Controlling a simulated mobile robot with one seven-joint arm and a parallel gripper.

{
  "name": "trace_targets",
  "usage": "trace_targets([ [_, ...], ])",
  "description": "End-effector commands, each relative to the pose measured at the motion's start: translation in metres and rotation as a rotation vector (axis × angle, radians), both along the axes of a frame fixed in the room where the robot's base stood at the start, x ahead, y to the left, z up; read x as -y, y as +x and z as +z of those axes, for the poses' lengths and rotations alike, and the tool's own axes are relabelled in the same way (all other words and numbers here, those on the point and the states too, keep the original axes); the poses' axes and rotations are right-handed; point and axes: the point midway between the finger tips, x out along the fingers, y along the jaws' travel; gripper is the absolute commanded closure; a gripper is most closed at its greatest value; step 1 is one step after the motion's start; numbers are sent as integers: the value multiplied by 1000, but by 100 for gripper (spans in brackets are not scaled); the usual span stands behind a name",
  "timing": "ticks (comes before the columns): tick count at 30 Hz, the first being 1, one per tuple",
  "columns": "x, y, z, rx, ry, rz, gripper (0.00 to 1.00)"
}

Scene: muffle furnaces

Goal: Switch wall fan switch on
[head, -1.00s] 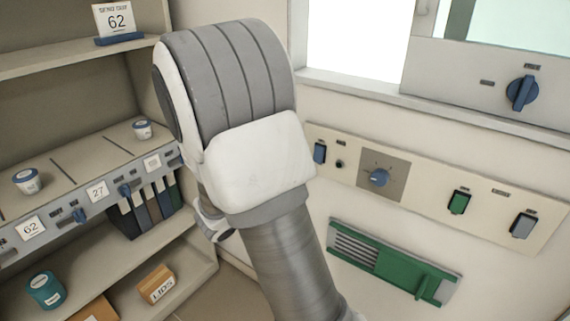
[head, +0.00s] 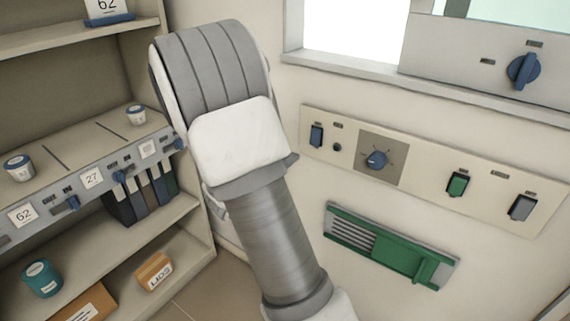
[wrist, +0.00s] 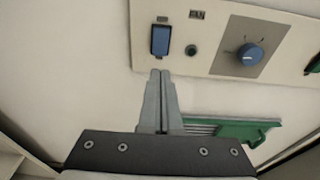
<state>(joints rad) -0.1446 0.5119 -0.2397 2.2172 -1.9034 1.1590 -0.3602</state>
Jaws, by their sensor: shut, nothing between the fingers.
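A cream wall panel (head: 420,165) carries a blue rocker switch (head: 316,135) at its left end, a green one (head: 457,185) and a grey one (head: 521,207) to the right. Their labels are too small to read, so I cannot tell which is the fan switch. In the wrist view, the blue rocker switch (wrist: 160,41) is just beyond the tips of my gripper (wrist: 160,76). My gripper is shut and empty, pointing at the panel's lower edge below that switch. Contact cannot be told. My arm hides the gripper in the head view.
A blue knob (head: 377,160) and a small dark round button (head: 337,147) sit on the panel. A green vent with a slider (head: 390,246) is below. Shelves with jars and boxes (head: 154,271) stand left. A larger blue knob (head: 523,70) is upper right.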

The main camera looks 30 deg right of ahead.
Motion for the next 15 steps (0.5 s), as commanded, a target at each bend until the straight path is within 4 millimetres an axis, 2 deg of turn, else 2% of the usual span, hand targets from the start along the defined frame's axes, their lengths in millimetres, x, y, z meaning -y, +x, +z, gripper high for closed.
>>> trace_targets([
  [1,12,4,-4,1,-1,-4,100],
  [7,50,19,-9,1,-2,-4,100],
  [15,80,32,-13,0,0,-1,100],
])
